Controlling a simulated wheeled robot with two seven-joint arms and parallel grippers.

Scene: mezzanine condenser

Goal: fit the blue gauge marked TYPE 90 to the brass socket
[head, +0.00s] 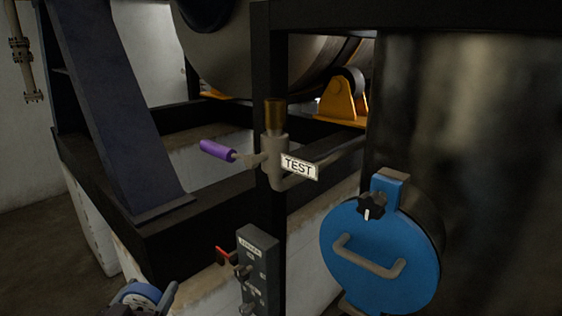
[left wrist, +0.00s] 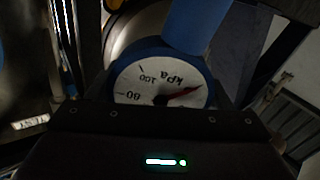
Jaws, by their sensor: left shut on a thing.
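The brass socket (head: 275,117) points up from the top of a grey valve fitting (head: 273,160), at the middle of the head view. Nothing sits in its top. My left gripper (head: 146,301) is at the bottom left edge of the head view, lower than the socket and left of it. It is shut on a blue gauge (head: 138,291), which is partly cut off there. In the left wrist view the gauge (left wrist: 138,82) shows a white dial with kPa, 80, 100 and a red needle, upside down. No TYPE 90 marking is readable. My right gripper is not in view.
A purple lever (head: 217,150) sticks out left of the fitting, and a TEST tag (head: 299,166) hangs on its right. A black post (head: 268,70) stands behind. A grey switch box (head: 258,268) with a red lever and a blue round cover (head: 375,250) are lower down.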

